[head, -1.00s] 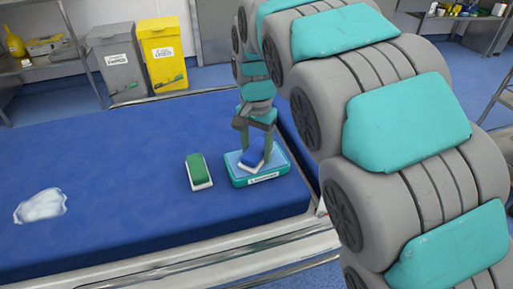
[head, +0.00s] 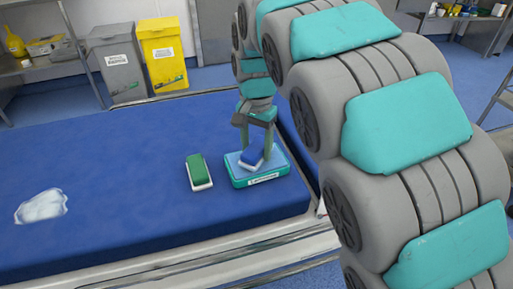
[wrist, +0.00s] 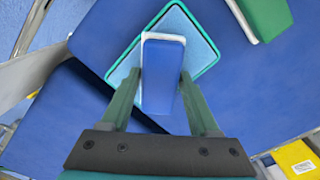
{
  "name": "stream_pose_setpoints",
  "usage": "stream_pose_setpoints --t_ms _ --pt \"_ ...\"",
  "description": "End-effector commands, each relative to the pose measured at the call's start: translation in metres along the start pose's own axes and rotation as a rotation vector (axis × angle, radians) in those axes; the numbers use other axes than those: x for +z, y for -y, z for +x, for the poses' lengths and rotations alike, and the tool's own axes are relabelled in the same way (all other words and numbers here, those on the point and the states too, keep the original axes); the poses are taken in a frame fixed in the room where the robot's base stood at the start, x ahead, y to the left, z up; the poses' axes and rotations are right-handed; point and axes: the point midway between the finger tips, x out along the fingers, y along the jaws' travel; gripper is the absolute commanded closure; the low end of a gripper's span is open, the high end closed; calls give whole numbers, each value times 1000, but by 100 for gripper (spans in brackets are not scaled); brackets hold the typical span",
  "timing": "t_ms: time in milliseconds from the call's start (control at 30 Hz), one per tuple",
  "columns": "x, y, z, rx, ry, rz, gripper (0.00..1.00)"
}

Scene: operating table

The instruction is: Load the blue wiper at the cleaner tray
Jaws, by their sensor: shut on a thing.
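The blue wiper (head: 251,156), with a white base, is held tilted in my gripper (head: 256,150) over the cleaner tray (head: 262,182). The tray is teal-rimmed with a light blue inside and a white label on its front. In the wrist view the blue wiper (wrist: 163,78) lies between the two green fingers of my gripper (wrist: 160,82), in front of the tray (wrist: 204,62). I cannot tell whether the wiper touches the tray's inside.
A green wiper (head: 199,172) with a white base lies on the blue operating table (head: 130,220), just left of the tray. A white foam patch (head: 41,206) is at the table's left. Grey (head: 116,62) and yellow (head: 163,55) bins stand behind.

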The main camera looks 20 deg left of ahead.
Motion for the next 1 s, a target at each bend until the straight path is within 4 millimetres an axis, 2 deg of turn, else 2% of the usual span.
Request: stream_pose_setpoints --t_ms 700,1000 --pt "0 0 -54 -1 -2 1 83" --pt "0 0 -60 1 0 0 83"
